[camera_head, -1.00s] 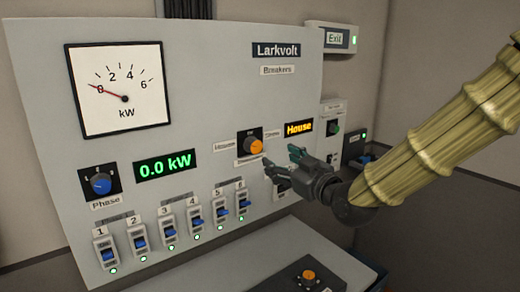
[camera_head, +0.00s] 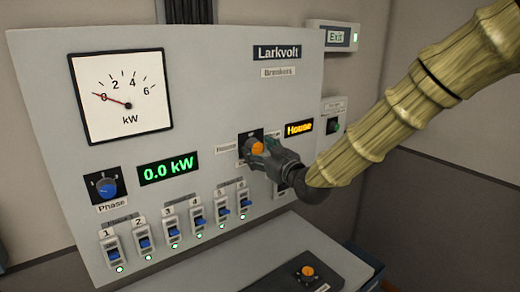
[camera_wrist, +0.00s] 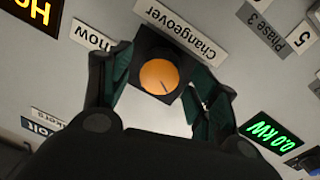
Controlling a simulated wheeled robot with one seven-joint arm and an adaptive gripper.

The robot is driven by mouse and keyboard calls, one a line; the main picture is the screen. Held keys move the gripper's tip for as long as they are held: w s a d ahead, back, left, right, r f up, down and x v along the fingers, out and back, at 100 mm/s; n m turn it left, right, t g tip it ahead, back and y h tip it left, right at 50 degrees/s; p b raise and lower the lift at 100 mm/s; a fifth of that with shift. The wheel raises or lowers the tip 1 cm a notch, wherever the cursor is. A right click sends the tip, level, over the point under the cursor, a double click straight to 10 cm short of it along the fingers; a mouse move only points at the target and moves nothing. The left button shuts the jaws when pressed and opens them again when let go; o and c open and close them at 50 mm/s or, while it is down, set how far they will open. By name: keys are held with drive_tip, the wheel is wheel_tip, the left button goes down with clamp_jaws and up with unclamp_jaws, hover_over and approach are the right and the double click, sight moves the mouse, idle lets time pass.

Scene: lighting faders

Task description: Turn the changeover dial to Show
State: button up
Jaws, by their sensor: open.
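The changeover dial is an orange knob (camera_head: 257,148) on a black square plate, on the grey Larkvolt panel (camera_head: 215,75). It also shows in the wrist view (camera_wrist: 159,77), upside down, with a dark pointer mark near its lower right. My gripper (camera_head: 260,150) is at the dial in the head view. In the wrist view its two dark green fingers (camera_wrist: 160,90) are open, one on each side of the knob; I cannot tell whether they touch it. The Show label (camera_wrist: 93,36) is partly hidden by a finger. The amber display (camera_head: 299,128) reads House.
A blue Phase dial (camera_head: 107,187) is at the panel's left. Several blue breaker switches (camera_head: 171,231) run along the bottom. A green display (camera_head: 167,168) reads 0.0 kW. A box with an orange button (camera_head: 308,270) sits on the ledge below.

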drive_tip(key=c, duration=1)
